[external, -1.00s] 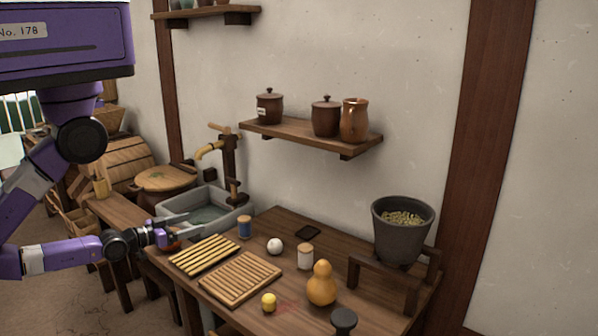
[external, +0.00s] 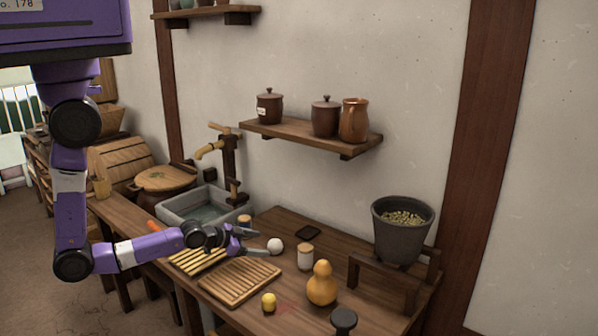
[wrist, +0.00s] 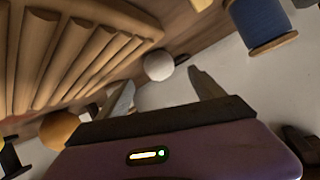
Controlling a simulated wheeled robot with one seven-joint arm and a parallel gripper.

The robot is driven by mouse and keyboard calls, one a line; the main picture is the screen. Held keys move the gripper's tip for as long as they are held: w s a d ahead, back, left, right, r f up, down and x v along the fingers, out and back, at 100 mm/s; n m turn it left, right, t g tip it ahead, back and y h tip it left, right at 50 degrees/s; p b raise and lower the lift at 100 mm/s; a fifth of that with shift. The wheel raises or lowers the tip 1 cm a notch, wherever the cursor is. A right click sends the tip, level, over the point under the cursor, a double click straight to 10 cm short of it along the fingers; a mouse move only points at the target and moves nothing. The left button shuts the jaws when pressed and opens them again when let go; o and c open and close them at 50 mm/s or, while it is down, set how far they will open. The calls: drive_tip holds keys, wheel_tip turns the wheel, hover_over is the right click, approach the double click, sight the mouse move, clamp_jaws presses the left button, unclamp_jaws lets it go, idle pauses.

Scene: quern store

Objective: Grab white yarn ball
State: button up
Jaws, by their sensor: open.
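The white yarn ball (external: 275,246) is a small round white ball on the wooden table (external: 340,252). In the wrist view the white ball (wrist: 159,65) shows beyond and between the two fingertips. My gripper (external: 258,243) is open, just left of the ball in the external view. In the wrist view my gripper's fingers (wrist: 160,85) stand apart with nothing held between them. Whether a fingertip touches the ball I cannot tell.
Slatted wooden racks (external: 240,281) lie below my gripper. A blue thread spool (wrist: 262,22) is close by, partly hidden in the external view. A white-sided jar (external: 305,257), a yellow gourd (external: 321,284) and a dark flat item (external: 307,231) stand right of the ball.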

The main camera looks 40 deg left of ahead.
sight(269, 245)
drive_tip(key=shift+p+x, duration=0.3)
drive_tip(key=shift+x, duration=2.8)
drive_tip(key=c, duration=1.4)
drive_tip(key=shift+r, duration=0.1)
drive_tip(key=shift+c, duration=0.2)
